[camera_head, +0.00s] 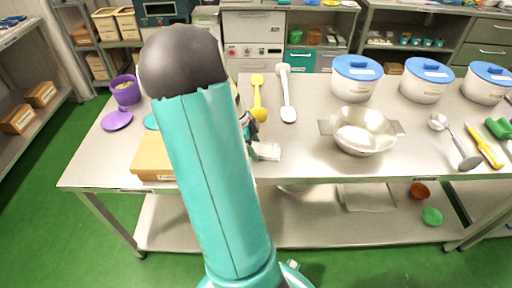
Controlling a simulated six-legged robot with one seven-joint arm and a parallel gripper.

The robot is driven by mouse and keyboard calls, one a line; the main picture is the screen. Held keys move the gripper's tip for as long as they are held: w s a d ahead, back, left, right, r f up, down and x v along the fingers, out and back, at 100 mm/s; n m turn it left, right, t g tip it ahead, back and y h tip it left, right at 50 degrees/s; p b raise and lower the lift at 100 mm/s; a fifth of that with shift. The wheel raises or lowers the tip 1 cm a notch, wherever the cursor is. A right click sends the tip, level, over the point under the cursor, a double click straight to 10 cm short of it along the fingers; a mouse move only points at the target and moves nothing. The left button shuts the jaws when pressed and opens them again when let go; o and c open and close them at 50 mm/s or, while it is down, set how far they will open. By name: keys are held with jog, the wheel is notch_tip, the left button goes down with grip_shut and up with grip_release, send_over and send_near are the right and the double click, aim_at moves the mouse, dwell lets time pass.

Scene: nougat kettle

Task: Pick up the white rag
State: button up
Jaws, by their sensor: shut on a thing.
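The white rag (267,151) is a small pale patch on the steel table, just right of my teal arm. My gripper (253,149) is at the rag's left side, low over the table, and is shut on the rag. My arm hides most of the gripper, and the fingertips are too small to see clearly. I cannot tell whether the rag is lifted off the table.
A steel bowl (364,131) stands right of the rag. Behind it are white tubs with blue lids (357,78). A yellow spoon (258,98) and a white spoon (286,95) lie behind the rag. A cardboard box (152,158) sits left of my arm.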

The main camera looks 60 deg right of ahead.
notch_tip(320, 180, up, 3)
jog(key=shift+w+f, duration=0.1)
jog(key=w+d+r, duration=0.2)
jog(key=d+r, duration=0.8)
jog(key=d, duration=0.3)
jog(key=shift+w+d, duration=0.2)
jog(key=shift+d, duration=0.2)
jog(key=o, duration=0.3)
jog(key=shift+c, duration=1.1)
